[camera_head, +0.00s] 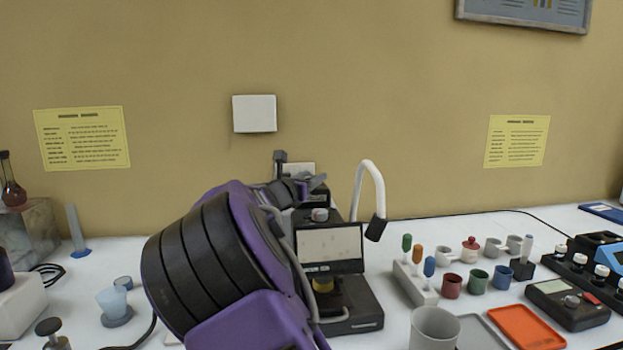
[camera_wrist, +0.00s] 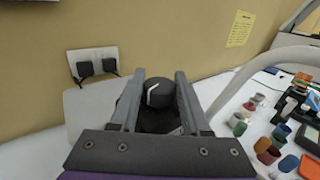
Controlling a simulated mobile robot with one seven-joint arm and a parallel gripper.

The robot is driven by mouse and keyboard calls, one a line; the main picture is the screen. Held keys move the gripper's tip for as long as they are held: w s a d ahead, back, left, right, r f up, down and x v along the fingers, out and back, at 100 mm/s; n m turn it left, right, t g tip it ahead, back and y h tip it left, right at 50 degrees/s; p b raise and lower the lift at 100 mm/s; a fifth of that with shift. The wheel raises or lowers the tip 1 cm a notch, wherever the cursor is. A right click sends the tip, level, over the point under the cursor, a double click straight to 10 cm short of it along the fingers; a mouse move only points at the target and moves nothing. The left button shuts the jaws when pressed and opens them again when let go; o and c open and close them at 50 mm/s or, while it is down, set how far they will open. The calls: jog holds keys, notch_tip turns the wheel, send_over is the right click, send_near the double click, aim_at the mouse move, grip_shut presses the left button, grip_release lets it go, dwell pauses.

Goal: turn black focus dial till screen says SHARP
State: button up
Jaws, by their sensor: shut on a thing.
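The black focus dial (camera_wrist: 160,95) with a white pointer line sits between the two grey fingers of my gripper (camera_wrist: 160,78) in the wrist view. The fingers are shut on its sides. In the head view my gripper (camera_head: 316,184) is at the top back of the dark instrument, and the dial cannot be made out there. The instrument's pale screen (camera_head: 330,243) faces front. No readable word shows on it. My purple arm hides the instrument's left side.
A white curved tube (camera_head: 372,185) with a black tip stands right of the instrument. Several small cups, a grey mug (camera_head: 434,328) and an orange tray (camera_head: 526,327) are to the right. Black plugs sit in a wall socket (camera_wrist: 93,62) behind the dial.

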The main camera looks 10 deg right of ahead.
grip_shut()
jog(key=shift+r+p, duration=0.15)
jog(key=shift+p, duration=0.35)
jog(key=p, duration=0.2)
jog(key=m+g+h+p, duration=0.1)
jog(key=shift+r+p, duration=0.25)
jog(key=shift+p, duration=0.15)
jog(key=m+g+h+p, duration=0.1)
jog(key=g+h+p, duration=0.1)
jog(key=p, duration=0.2)
jog(key=shift+m, duration=0.3)
jog(key=m+g+h+p, duration=0.2)
jog(key=shift+f+g, duration=0.4)
jog(key=shift+m+g+h, duration=0.7)
jog(key=shift+m+g, duration=0.5)
jog(key=shift+g, duration=0.3)
jog(key=shift+m+g, duration=0.4)
jog(key=shift+g, duration=0.2)
